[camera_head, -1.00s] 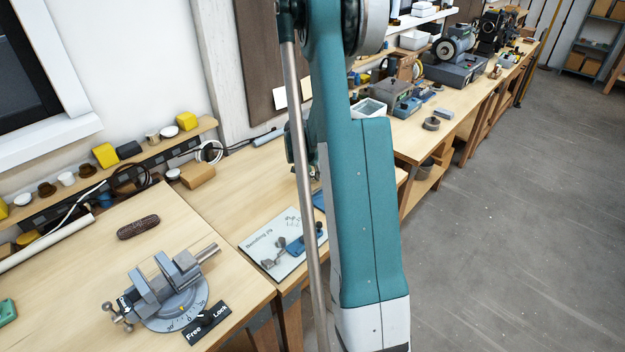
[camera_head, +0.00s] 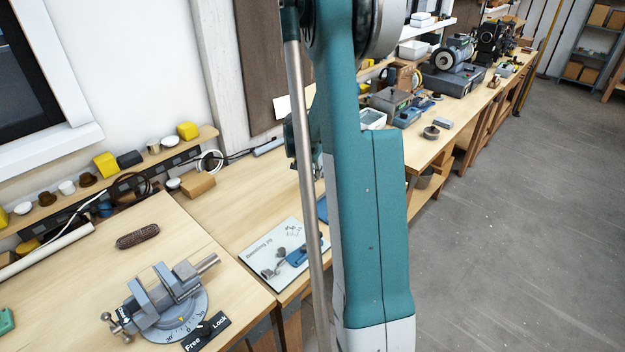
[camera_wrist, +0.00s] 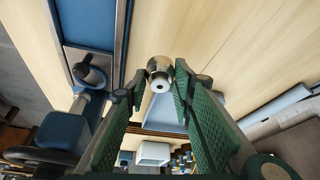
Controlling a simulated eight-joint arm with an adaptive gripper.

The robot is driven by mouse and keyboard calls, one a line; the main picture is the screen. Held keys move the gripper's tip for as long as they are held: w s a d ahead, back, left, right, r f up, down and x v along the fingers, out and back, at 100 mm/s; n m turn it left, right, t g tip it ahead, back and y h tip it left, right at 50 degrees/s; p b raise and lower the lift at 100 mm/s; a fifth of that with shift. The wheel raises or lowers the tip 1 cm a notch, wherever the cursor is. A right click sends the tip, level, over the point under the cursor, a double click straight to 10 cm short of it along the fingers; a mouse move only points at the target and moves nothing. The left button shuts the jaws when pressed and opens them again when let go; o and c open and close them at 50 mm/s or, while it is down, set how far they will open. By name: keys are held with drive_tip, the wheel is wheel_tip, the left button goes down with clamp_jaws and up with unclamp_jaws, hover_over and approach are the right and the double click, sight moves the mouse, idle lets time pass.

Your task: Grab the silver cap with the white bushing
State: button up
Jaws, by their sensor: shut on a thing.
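The silver cap (camera_wrist: 158,67) shows in the wrist view at the tips of my gripper (camera_wrist: 157,82). The white bushing (camera_wrist: 160,86) with a dark hole is at the cap's near end, facing the wrist camera. The green-padded fingers are shut on the cap, one on each side. The table lies behind the cap; I cannot tell how far the cap is from it. In the head view, my arm hides the cap and most of the gripper.
A bushing jig card (camera_head: 283,254) lies on the bench right of a grey vise (camera_head: 165,300). A dark ribbed roll (camera_head: 138,236) lies behind the vise. A blue fixture with metal edges (camera_wrist: 88,28) is left of the cap in the wrist view. The bench between vise and card is bare.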

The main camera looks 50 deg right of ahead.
drive_tip(key=shift+r, duration=2.05)
